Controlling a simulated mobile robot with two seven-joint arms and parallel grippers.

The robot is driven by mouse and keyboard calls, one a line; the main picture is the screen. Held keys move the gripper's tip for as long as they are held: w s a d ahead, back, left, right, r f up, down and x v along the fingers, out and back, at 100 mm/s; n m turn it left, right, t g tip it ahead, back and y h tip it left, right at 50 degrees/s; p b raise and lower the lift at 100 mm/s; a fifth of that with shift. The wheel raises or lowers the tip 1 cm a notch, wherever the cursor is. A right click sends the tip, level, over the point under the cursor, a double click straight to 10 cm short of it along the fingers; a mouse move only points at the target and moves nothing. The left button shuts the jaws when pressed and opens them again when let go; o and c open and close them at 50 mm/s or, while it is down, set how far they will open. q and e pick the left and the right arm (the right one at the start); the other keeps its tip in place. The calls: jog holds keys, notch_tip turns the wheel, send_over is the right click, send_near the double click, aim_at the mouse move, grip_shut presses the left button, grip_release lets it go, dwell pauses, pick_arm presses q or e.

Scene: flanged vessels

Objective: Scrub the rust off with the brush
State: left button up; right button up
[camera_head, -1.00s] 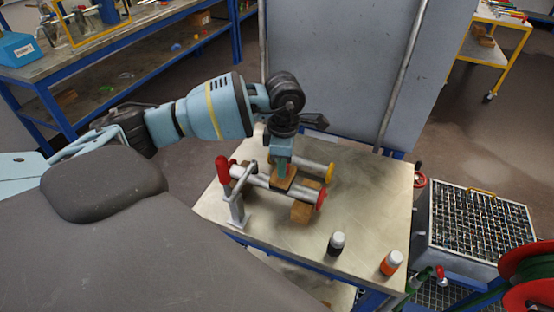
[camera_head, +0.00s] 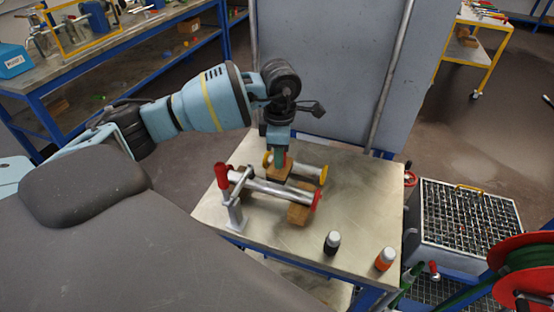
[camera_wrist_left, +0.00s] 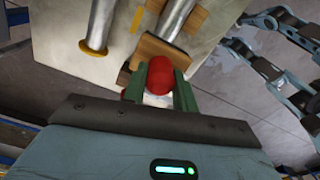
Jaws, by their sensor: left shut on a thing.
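My left gripper (camera_head: 278,157) comes down over the workbench with its green fingers shut on the brush. The brush (camera_head: 279,171) shows as a brown wooden block beneath the fingers, over the pipes. In the left wrist view a round red part (camera_wrist_left: 160,74) sits between the fingers (camera_wrist_left: 160,85), against the wooden block (camera_wrist_left: 155,50). Below lie a front pipe (camera_head: 262,186) with a red end flange and a back pipe (camera_head: 308,169) with yellow flanges. I cannot make out the rust, or whether the bristles touch a pipe. My right gripper is not in view.
A black bottle (camera_head: 332,243) and an orange bottle (camera_head: 385,259) stand at the bench's (camera_head: 365,190) front right. A tall grey panel (camera_head: 320,70) rises behind.

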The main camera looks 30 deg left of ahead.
pick_arm(q)
jog(key=shift+r+p, duration=0.45)
jog(key=shift+r, duration=1.35)
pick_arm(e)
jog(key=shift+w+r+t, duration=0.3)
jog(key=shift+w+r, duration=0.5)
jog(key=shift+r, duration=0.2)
pick_arm(q)
jog(key=shift+f, duration=0.1)
